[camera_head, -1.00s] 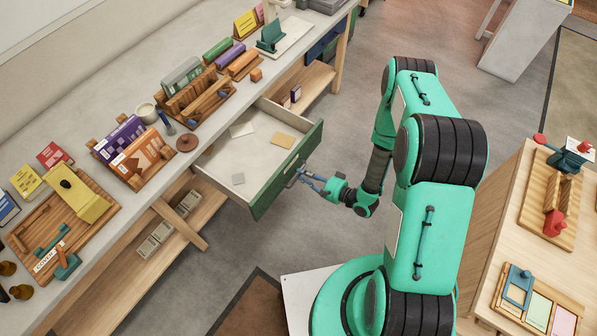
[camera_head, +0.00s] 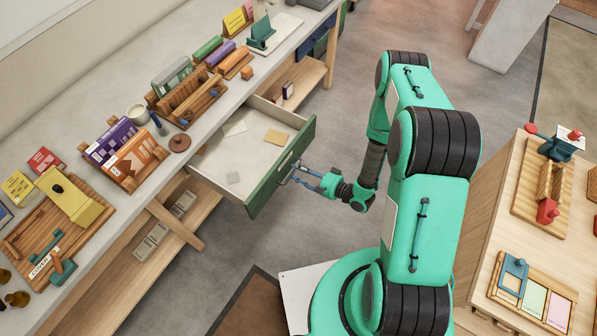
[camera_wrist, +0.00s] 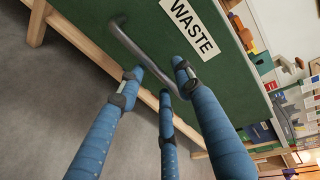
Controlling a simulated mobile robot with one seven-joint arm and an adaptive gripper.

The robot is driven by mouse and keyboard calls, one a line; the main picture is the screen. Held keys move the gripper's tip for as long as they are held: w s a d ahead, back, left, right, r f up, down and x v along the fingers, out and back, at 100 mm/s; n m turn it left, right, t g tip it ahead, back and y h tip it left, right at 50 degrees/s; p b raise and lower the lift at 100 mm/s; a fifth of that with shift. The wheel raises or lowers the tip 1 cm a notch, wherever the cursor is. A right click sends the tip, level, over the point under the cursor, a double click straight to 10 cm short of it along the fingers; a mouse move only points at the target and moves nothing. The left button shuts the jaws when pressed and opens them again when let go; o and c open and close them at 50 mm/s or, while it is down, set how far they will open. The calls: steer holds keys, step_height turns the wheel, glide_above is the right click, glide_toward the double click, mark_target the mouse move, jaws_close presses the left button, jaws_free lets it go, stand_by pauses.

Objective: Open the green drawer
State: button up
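The green drawer (camera_head: 281,174) is pulled well out of the bench, and its inside shows from above. Its green front also fills much of the wrist view (camera_wrist: 90,12), with a white WASTE label (camera_wrist: 192,27). The metal bar handle (camera_wrist: 137,45) is mounted below the label. My gripper (camera_head: 296,173) is at the handle, in front of the drawer. In the wrist view its blue fingers (camera_wrist: 158,70) are spread apart, with the lower end of the handle close to their tips. Whether any finger touches the bar cannot be told.
Flat cards, one of them tan (camera_head: 275,137), lie in the drawer. The long bench (camera_head: 100,215) carries trays, book racks and a cup (camera_head: 136,117). A wooden table (camera_head: 478,245) with trays stands at right. Grey floor (camera_head: 330,130) is clear beyond the drawer.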

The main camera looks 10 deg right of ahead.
steer(key=v, duration=1.1)
steer(key=shift+s+d, duration=0.2)
stand_by(0.7)
